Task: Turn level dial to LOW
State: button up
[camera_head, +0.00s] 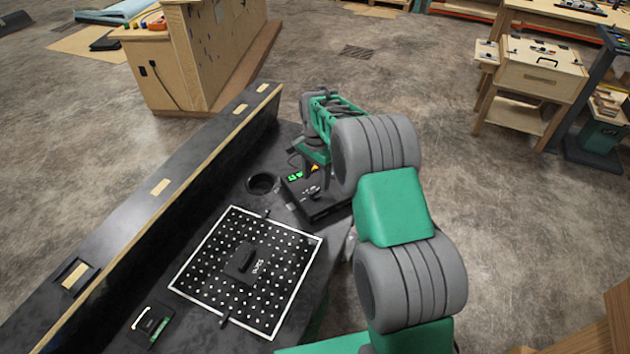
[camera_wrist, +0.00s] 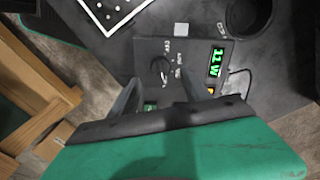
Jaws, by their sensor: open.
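The console (camera_head: 318,200) is a dark box on the black workbench, partly hidden by my arm in the head view. In the wrist view, the level dial (camera_wrist: 160,66) is a round black knob on the console's dark panel (camera_wrist: 200,60), with small white labels around it that are too small to read surely. A green lit display (camera_wrist: 216,62) beside it seems to read 12 W. My gripper (camera_wrist: 168,95) is open and empty, its two dark fingers reaching toward the panel on either side of the dial's lower side. I cannot tell whether they touch the panel.
A perforated black board (camera_head: 215,285) with a white border lies on the bench, with a small black block on it. A round hole (camera_head: 262,184) is beside the console. A long raised ledge (camera_head: 160,187) runs along the bench's left side. A cable runs near the display.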

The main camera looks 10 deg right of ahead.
aim_at(315, 191)
notch_tip(315, 191, down, 5)
jog(key=shift+a+f+p, duration=0.15)
jog(key=shift+f+p, duration=0.05)
jog(key=shift+p, duration=0.3)
jog(key=shift+c, duration=0.2)
grip_shut()
